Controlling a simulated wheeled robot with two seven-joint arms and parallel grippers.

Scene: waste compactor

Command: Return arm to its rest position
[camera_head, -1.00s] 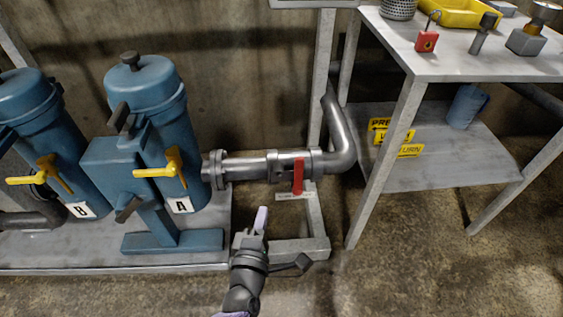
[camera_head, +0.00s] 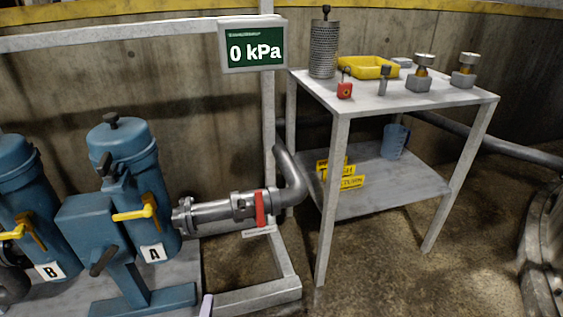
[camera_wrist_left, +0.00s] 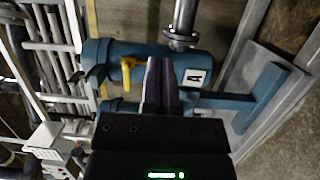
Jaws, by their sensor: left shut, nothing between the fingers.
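Only a pale purple fingertip of my left gripper (camera_head: 206,306) shows at the bottom edge of the head view; the rest of that arm is out of frame. In the left wrist view my left gripper (camera_wrist_left: 162,65) has its two dark fingers together with nothing between them. Beyond them lies the blue canister A (camera_wrist_left: 196,76) with its yellow lever (camera_wrist_left: 128,72), and I see no held object. My right gripper is in neither view.
Blue canisters A (camera_head: 124,155) and B (camera_head: 22,190) stand at left. A pipe with a red-handled valve (camera_head: 260,208) runs right from A. A gauge display (camera_head: 252,53) reads 0 kPa. A table (camera_head: 400,102) with parts stands at right. Floor in front is open.

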